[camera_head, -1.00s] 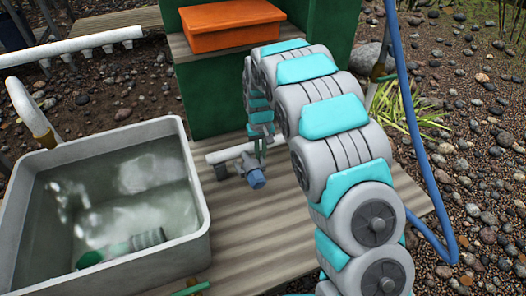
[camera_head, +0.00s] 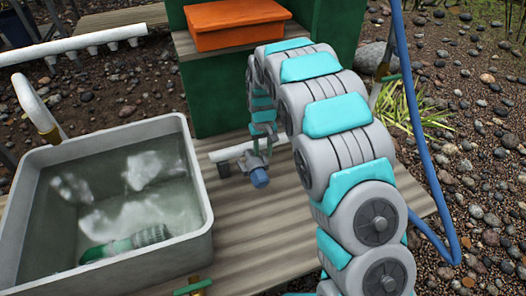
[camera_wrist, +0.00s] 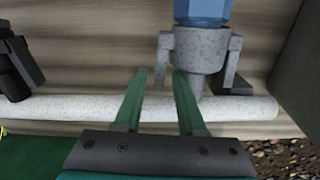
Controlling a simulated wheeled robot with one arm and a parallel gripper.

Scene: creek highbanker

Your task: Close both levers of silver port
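The silver port (camera_wrist: 198,55) is a speckled grey fitting on a white pipe (camera_wrist: 70,107), with a blue piece (camera_wrist: 202,12) in its mouth. It also shows small in the head view (camera_head: 252,161). Its left lever (camera_wrist: 163,60) and right lever (camera_wrist: 233,62) both lie along the body's sides, slightly off it. I cannot tell whether either is fully closed. My gripper (camera_wrist: 158,72) is open. Its green fingers appear on either side of the left lever in the wrist view; depth and contact are unclear. My arm partly hides the gripper in the head view.
A black fitting (camera_wrist: 16,68) sits on the same pipe to the left. A water-filled grey tub (camera_head: 196,190) stands left on the wooden deck (camera_head: 265,235). A green housing (camera_head: 218,95) with an orange box (camera_head: 238,24) rises behind. A blue hose (camera_head: 425,150) runs at right.

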